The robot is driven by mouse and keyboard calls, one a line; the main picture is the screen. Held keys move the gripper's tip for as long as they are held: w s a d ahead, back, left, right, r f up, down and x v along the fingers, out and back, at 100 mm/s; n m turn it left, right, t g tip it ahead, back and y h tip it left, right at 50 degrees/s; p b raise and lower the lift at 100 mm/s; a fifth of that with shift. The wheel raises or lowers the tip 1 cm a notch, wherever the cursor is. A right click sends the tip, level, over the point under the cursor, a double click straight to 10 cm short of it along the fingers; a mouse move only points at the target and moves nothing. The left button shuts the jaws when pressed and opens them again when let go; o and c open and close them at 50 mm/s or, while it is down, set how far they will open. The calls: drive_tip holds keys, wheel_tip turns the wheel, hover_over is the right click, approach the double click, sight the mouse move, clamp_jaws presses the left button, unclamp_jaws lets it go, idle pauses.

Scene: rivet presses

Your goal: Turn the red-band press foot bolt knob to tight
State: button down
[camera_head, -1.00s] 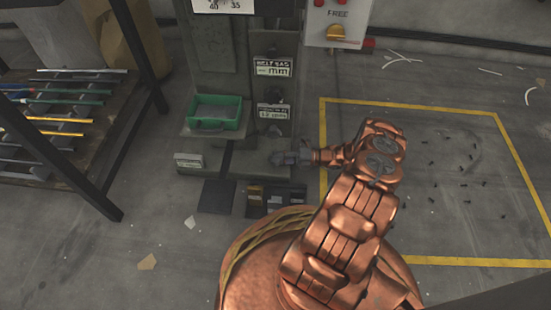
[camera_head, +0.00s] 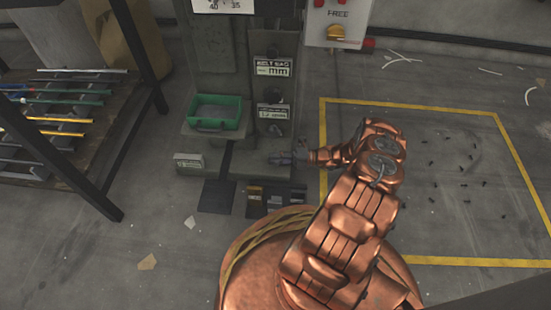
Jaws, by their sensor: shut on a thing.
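The press (camera_head: 225,70) stands at the upper middle of the head view, a dark grey column on a low foot. My gripper (camera_head: 272,158) reaches in from the right, low over the press foot, with its fingers pointing left. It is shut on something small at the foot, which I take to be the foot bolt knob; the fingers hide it. No tight mark and no red band can be made out at this size.
A green tray (camera_head: 215,112) sits on a ledge just left of my gripper. A control box (camera_head: 336,22) marked FREE hangs at the upper right. A rack (camera_head: 70,110) with rods stands at the left. The yellow-lined floor area at the right holds only small scraps.

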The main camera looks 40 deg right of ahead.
drive_tip(key=shift+a+r+m+t+h+p, duration=0.1)
drive_tip(key=shift+r+m+t+h+p, duration=0.2)
drive_tip(key=shift+p, duration=0.45)
drive_tip(key=shift+m+t+p, duration=0.3)
drive_tip(key=shift+t+p, duration=0.1)
drive_tip(key=shift+p, duration=0.05)
drive_tip(key=m+t+h+p, duration=0.1)
drive_tip(key=t+h+p, duration=0.1)
drive_tip(key=shift+m+h, duration=0.3)
drive_tip(key=shift+m, duration=0.1)
drive_tip(key=m+t+h, duration=0.2)
drive_tip(key=h, duration=0.1)
drive_tip(key=shift+f+m, duration=0.3)
drive_tip(key=shift+m+t+h+b, duration=0.75)
drive_tip(key=shift+m+t+h, duration=0.2)
drive_tip(key=shift+h, duration=0.65)
drive_tip(key=shift+m+h, duration=0.25)
drive_tip(key=shift+h, duration=0.05)
drive_tip(key=c, duration=1.2)
unclamp_jaws()
